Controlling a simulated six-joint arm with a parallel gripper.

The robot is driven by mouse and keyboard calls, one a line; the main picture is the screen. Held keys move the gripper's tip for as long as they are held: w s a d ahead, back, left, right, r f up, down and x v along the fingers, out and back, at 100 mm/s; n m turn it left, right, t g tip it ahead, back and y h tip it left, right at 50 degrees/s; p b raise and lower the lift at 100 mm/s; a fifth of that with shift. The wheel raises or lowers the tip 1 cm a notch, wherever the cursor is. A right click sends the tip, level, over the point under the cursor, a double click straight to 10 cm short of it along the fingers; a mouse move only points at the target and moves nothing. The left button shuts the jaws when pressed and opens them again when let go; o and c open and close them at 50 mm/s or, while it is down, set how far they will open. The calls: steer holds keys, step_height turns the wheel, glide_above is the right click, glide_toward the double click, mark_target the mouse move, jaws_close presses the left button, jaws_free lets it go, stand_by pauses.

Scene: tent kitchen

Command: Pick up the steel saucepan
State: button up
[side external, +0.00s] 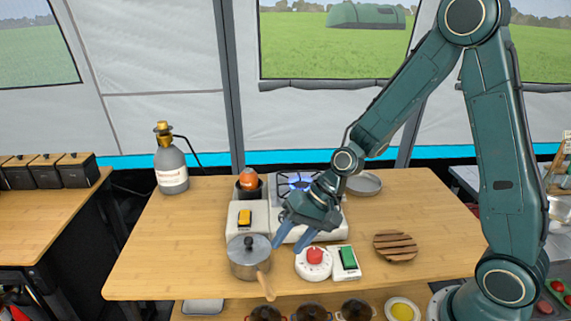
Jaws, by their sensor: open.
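The steel saucepan (246,265) stands upright on the wooden table near its front edge. I cannot tell the exact gap in depth between the fingers and the pan.
A camp stove (296,183) with a blue flame is behind my gripper. Near the pan are a white unit with a yellow switch (244,217), a red-button timer (314,262), a green switch (348,257) and a slatted trivet (395,245). A gas bottle (171,168) stands back left. The table's left side is clear.

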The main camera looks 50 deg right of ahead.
mark_target(264, 275)
steer(key=shift+w+a+f, duration=0.1)
steer(key=shift+f, duration=0.15)
steer(key=x, duration=0.8)
steer(key=shift+f, duration=0.15)
steer(key=shift+a+f, duration=0.1)
steer(key=shift+a, duration=0.05)
steer(key=shift+x, duration=2.5)
steer(key=shift+w, duration=0.15)
steer(key=shift+c, duration=0.2)
jaws_close()
